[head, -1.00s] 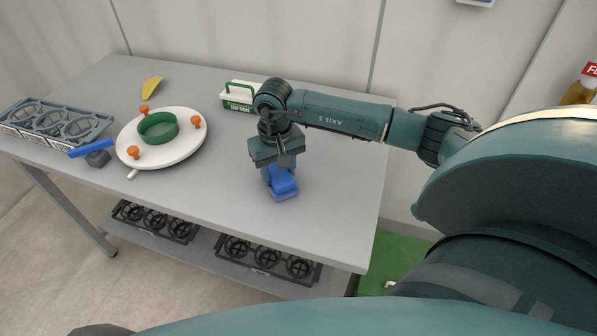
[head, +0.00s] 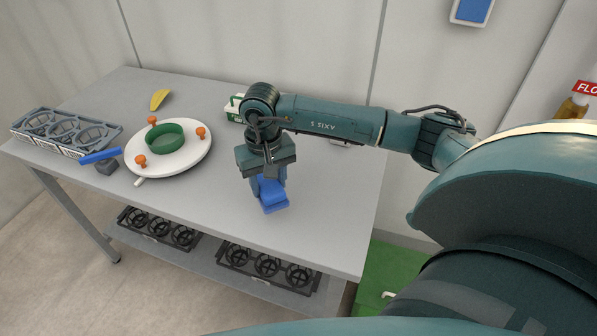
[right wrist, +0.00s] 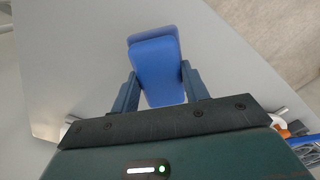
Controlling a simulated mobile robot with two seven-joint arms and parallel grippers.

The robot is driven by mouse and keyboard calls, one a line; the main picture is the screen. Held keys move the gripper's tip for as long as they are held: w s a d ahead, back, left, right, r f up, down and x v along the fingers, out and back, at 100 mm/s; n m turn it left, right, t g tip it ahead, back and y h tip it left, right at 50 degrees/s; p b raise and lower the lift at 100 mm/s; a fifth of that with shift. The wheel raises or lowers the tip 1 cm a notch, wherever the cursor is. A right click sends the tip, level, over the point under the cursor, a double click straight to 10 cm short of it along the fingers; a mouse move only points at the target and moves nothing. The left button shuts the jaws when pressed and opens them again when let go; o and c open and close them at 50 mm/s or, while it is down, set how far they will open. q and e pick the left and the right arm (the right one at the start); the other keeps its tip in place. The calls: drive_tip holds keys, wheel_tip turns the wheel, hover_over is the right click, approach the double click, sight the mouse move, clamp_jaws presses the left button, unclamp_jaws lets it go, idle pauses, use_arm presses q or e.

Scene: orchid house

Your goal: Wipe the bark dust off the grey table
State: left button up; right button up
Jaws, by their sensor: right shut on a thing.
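The grey table (head: 325,230) fills the middle of the head view. My right gripper (head: 268,183) is shut on a blue wiping block (head: 272,197), low over the table's right half near the front. In the right wrist view the blue block (right wrist: 157,70) sits between both fingers of the right gripper (right wrist: 160,85). I cannot tell for sure whether the block touches the table top. No bark dust can be made out on the bare surface in either view. My left gripper is not in view.
A white turntable (head: 185,157) with a green ring (head: 165,139) and orange knobs stands left of my gripper. Behind it lies a yellow object (head: 159,99). A grey pot tray (head: 62,134) and a blue-handled tool (head: 101,157) are at the left. A green-white box (head: 234,108) is partly hidden by my arm.

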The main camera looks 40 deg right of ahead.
drive_tip(key=shift+r+p, duration=0.7)
drive_tip(key=shift+r, duration=0.9)
